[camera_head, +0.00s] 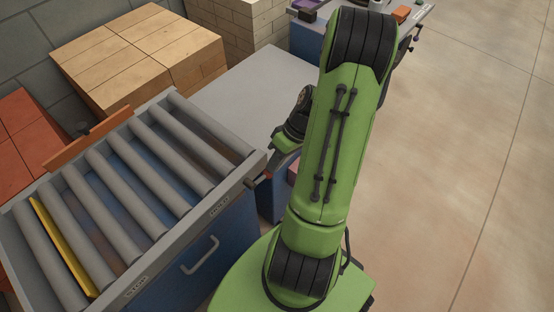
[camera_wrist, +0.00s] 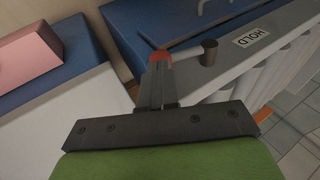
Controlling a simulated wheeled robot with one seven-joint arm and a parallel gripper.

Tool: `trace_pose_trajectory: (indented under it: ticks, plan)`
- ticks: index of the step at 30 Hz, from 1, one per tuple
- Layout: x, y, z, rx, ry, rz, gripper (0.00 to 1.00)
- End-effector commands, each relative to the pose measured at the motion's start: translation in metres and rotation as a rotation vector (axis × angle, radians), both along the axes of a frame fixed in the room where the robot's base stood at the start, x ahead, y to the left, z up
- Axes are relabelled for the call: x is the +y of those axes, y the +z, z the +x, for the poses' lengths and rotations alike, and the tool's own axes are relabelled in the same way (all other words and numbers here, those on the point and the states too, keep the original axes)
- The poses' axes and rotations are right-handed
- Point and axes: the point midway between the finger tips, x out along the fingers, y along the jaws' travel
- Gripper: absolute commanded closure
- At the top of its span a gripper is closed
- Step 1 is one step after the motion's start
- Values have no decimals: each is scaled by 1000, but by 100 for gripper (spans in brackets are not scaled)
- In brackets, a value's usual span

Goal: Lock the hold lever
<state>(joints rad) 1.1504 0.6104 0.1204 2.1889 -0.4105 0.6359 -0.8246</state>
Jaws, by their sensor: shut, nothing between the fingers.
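The hold lever shows in the wrist view as a grey arm (camera_wrist: 185,53) running left from a dark round post (camera_wrist: 209,53) beside the HOLD label (camera_wrist: 251,38). A red end (camera_wrist: 160,58) lies right at my fingertips. In the head view the lever (camera_head: 253,183) is small, at the right corner of the roller table, partly beside my arm. My gripper (camera_wrist: 158,75) is shut with nothing held. Its fingertips overlap the lever's red end in the wrist view; I cannot tell whether they touch.
The roller table (camera_head: 237,178) carries an orange bar (camera_head: 88,140) and a yellow strip (camera_head: 62,245). A grey tabletop (camera_head: 245,95) lies behind. Wooden blocks (camera_head: 140,55) and red bricks (camera_head: 25,130) stand at left. The floor (camera_head: 455,150) at right is clear. A pink block (camera_wrist: 38,48) shows at left in the wrist view.

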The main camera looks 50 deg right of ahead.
Motion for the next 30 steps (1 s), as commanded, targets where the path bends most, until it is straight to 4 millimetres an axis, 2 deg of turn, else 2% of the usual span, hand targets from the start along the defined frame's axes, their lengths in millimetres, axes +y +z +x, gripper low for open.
trace_pose_trajectory:
  ticks: [8,14,30]
  plan:
    - [-1,-2,0,2,-3,27,100]
    - [-2,-10,-1,6,-4,123,100]
    - [4,-54,-1,13,-2,610,100]
